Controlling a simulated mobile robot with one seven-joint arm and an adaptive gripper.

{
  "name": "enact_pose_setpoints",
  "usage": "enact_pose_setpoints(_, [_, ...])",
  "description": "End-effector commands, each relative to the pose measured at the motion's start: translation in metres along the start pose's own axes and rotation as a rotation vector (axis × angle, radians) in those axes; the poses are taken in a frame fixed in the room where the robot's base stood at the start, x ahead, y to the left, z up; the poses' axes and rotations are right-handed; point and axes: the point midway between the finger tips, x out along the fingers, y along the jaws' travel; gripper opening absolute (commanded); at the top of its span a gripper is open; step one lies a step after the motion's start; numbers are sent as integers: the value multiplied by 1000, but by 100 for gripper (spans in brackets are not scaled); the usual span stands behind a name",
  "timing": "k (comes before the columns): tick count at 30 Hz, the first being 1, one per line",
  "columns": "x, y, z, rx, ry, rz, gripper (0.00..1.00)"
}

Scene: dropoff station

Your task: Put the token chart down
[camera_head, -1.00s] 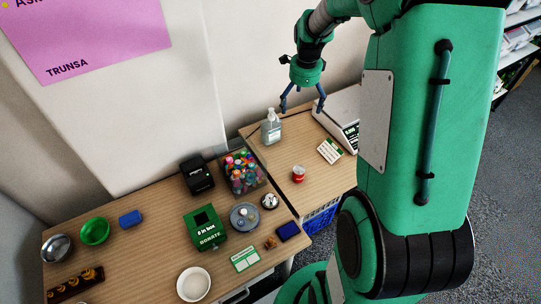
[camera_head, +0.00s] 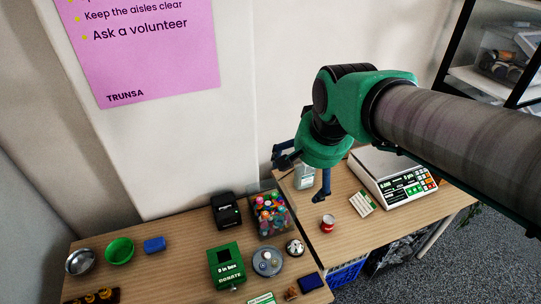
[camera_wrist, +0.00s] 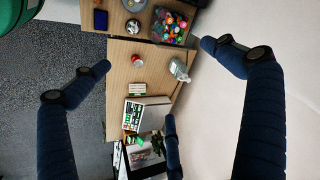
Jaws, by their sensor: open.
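A green-and-white printed card (camera_head: 362,203), which looks like the token chart, lies flat on the right-hand table, just left of the scale. It also shows in the wrist view (camera_wrist: 137,89). A second green-and-white card (camera_head: 262,299) lies at the front of the left table, cut off by the picture's bottom edge. I cannot read either card well enough to be sure which is the chart. My gripper (camera_head: 298,176) is open, fingers spread and empty, above the back of the right-hand table, in front of a clear bottle. In the wrist view its dark blue fingers (camera_wrist: 155,75) hold nothing.
The scale (camera_head: 397,180) stands right of the card. The clear bottle (camera_head: 304,178) and a red can (camera_head: 328,223) stand left of it. The left table holds a bin of colourful caps (camera_head: 270,213), a green donation box (camera_head: 226,266) and bowls. Bare wood surrounds the can.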

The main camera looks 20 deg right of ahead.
Motion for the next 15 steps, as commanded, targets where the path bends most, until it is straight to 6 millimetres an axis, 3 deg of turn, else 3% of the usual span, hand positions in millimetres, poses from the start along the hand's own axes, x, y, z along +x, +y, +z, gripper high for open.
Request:
enact_pose_setpoints(6, [-27,0,58,-308,41,-46,99])
enact_pose_setpoints(12, [-38,4,91,-499,68,-69,99])
enact_pose_setpoints(15, [-40,5,98,-546,75,-74,99])
